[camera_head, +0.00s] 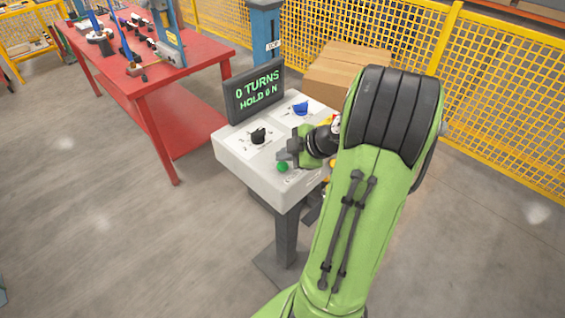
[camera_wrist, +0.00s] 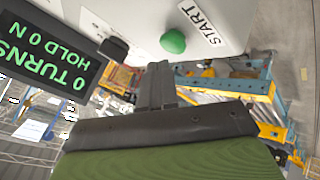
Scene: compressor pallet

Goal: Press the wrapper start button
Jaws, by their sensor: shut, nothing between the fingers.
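The green start button (camera_head: 282,167) sits on the front part of the grey-white wrapper control box (camera_head: 240,152). In the wrist view the green button (camera_wrist: 173,41) is beside a label reading START. My gripper (camera_head: 284,154) is shut and empty over the panel, close to the button. In the wrist view my gripper's shut fingers (camera_wrist: 157,72) point toward the panel, just below and left of the button in the picture. I see a gap between fingertips and button there; contact is not visible. My arm hides the right part of the panel.
The box's display (camera_head: 257,93) reads "0 TURNS HOLD 0 N". A black knob (camera_head: 258,136) and a blue knob (camera_head: 301,108) stand on the panel. A red workbench (camera_head: 190,58) is left, cardboard boxes (camera_head: 345,62) and yellow fencing (camera_head: 500,120) behind. Floor at left front is clear.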

